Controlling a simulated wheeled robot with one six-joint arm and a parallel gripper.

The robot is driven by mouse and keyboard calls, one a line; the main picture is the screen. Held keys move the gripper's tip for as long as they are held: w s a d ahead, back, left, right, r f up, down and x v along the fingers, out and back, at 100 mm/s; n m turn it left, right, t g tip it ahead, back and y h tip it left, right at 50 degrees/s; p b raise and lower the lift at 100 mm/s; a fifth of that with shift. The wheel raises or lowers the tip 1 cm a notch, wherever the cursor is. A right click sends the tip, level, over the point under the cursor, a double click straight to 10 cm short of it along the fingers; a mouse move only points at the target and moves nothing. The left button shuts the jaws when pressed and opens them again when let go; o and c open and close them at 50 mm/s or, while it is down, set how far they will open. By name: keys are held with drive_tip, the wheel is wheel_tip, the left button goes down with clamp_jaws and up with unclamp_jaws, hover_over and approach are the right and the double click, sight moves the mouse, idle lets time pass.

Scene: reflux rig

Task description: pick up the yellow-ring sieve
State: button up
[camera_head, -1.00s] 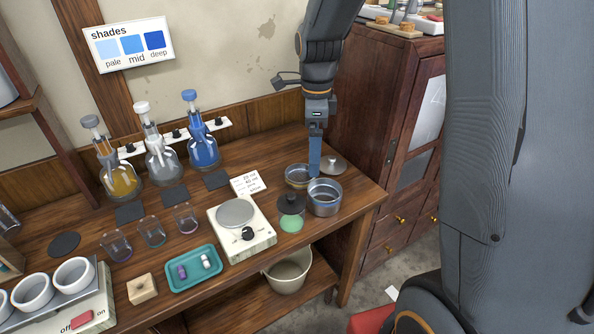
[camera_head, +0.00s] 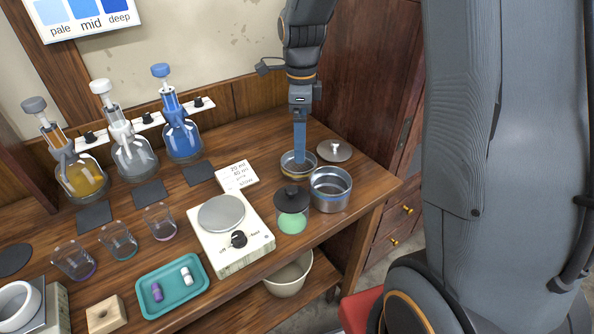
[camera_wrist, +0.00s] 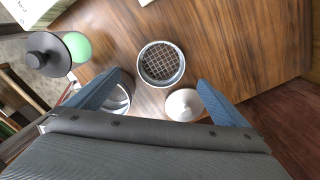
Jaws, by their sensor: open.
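The yellow-ring sieve (camera_head: 290,171) is a small round metal pan with a yellowish band, standing on the right part of the wooden bench. In the wrist view the sieve (camera_wrist: 161,63) shows its square wire mesh and bright rim, ahead of the jaws and roughly midway between them. My gripper (camera_head: 299,150) points down above the sieve in the head view, its blue fingers overlapping the sieve's far side. In the wrist view my gripper (camera_wrist: 152,88) has its two blue fingers wide apart with nothing between them. I cannot tell the exact height gap.
A wider metal pan (camera_head: 330,190) stands close to the sieve's right front. A metal lid (camera_head: 334,151) lies behind right. A dark-lidded green jar (camera_head: 291,212) stands in front. The bench's right edge is near.

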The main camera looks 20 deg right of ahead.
sight(300, 167)
drive_tip(key=shift+f+p, duration=1.2)
drive_tip(key=shift+f, duration=2.85)
drive_tip(key=shift+c, duration=0.4)
drive_tip(key=shift+w, duration=0.1)
drive_tip(key=c, duration=1.1)
